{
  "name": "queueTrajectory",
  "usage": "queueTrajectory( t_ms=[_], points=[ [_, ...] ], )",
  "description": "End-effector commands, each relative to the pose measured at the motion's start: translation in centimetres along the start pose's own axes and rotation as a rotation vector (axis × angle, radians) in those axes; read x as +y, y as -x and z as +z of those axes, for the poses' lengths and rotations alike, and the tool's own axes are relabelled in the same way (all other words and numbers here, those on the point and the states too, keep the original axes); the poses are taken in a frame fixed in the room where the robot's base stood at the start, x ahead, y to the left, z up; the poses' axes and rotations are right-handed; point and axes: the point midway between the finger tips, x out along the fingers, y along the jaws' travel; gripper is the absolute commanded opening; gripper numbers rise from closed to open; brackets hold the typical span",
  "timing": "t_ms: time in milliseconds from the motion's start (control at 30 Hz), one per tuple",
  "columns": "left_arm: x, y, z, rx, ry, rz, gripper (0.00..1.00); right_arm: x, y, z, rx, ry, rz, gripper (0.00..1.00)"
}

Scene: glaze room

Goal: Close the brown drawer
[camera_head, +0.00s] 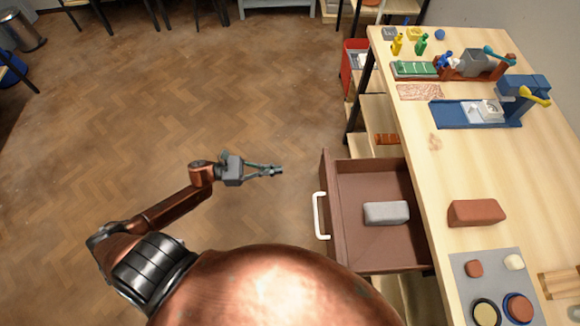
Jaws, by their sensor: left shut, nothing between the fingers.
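The brown drawer (344,232) is pulled out to the left from under the wooden worktable, at the lower right of the head view. Its white handle (318,215) is on the drawer's left-facing front. A grey block (386,213) lies inside the drawer. My left gripper (279,170) is shut and empty, up and to the left of the handle and apart from it in the picture. My right gripper is not in view.
The worktable (418,165) holds a red-brown block (476,213), a blue machine (476,113), small bottles and a grey mat (462,268) with pots. A red bin (350,70) stands near the table's far end. The wooden floor (200,90) left of the drawer is clear.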

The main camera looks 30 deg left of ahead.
Motion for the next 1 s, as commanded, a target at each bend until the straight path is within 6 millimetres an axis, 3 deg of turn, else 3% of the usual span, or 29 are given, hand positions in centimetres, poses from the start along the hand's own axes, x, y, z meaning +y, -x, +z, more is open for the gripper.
queueTrajectory(
  t_ms=[300,600,1000],
  points=[
    [0.1,-6.4,0.1,-0.003,0.003,0.001,0.00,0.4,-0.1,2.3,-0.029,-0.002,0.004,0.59],
    [0.1,-11.3,0.0,-0.001,0.004,0.003,0.00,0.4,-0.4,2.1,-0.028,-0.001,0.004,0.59],
    [0.2,-12.7,-0.1,0.000,0.006,0.005,0.00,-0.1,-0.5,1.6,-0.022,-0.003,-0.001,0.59]
  ],
)
